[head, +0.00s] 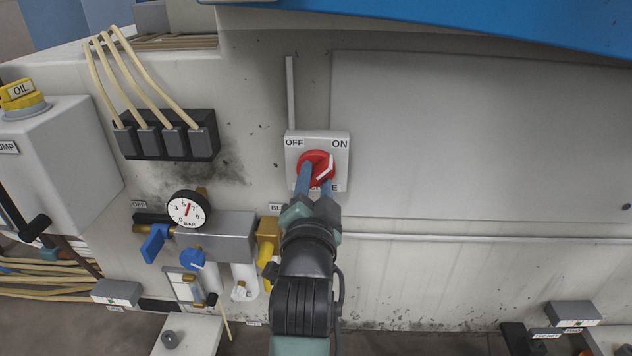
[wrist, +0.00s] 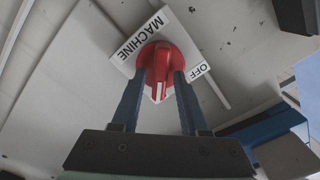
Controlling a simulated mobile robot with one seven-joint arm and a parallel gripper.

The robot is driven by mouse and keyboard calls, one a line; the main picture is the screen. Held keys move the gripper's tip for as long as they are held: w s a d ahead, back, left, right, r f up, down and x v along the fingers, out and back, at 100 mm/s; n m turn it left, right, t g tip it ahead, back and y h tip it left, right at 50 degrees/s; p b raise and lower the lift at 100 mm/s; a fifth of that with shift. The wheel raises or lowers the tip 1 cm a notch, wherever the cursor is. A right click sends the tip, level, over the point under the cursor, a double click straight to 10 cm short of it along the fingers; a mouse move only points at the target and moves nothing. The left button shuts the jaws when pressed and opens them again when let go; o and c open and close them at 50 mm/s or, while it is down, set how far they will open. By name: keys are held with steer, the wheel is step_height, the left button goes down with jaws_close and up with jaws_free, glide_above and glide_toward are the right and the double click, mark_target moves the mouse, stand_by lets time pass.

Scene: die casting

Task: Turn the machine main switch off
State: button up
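The machine main switch is a red rotary knob (head: 317,160) on a white square plate (head: 298,157) marked OFF at upper left and ON at upper right. Its white pointer mark points up-right, toward ON. In the wrist view, the red knob (wrist: 160,62) is at the upper middle, with the MACHINE and OFF labels on its plate (wrist: 126,62). My gripper (head: 315,176) is at the knob, its two blue fingers apart. In the wrist view, my gripper (wrist: 157,88) has a finger on each side of the knob's raised grip, with gaps visible. Finger contact with the knob's face is unclear.
A pressure gauge (head: 188,209) and valves with blue handles (head: 154,244) are lower left of the switch. A black connector block (head: 166,135) with cream hoses is at upper left. A large flat panel (head: 480,135) lies to the right, clear of obstacles.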

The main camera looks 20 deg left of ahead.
jaws_close()
steer(key=shift+r+n+p, duration=0.1)
steer(key=shift+n+p, duration=0.3)
steer(key=shift+p, duration=0.1)
steer(key=shift+r+n+p, duration=0.1)
steer(key=shift+n+p, duration=0.8)
steer(key=shift+p, duration=0.3)
steer(key=n+p, duration=0.5)
steer(key=shift+a+n, duration=0.1)
steer(key=shift+n, duration=0.2)
steer(key=n+p, duration=0.4)
steer(key=n, duration=0.1)
steer(key=shift+s+a+f+n+p, duration=0.1)
steer(key=shift+n+p, duration=0.5)
steer(key=shift+n, duration=0.6)
steer(key=shift+a+f+n+p, duration=0.1)
steer(key=shift+n+p, duration=0.5)
steer(key=shift+n, duration=0.6)
steer(key=shift+o, duration=1.2)
jaws_free()
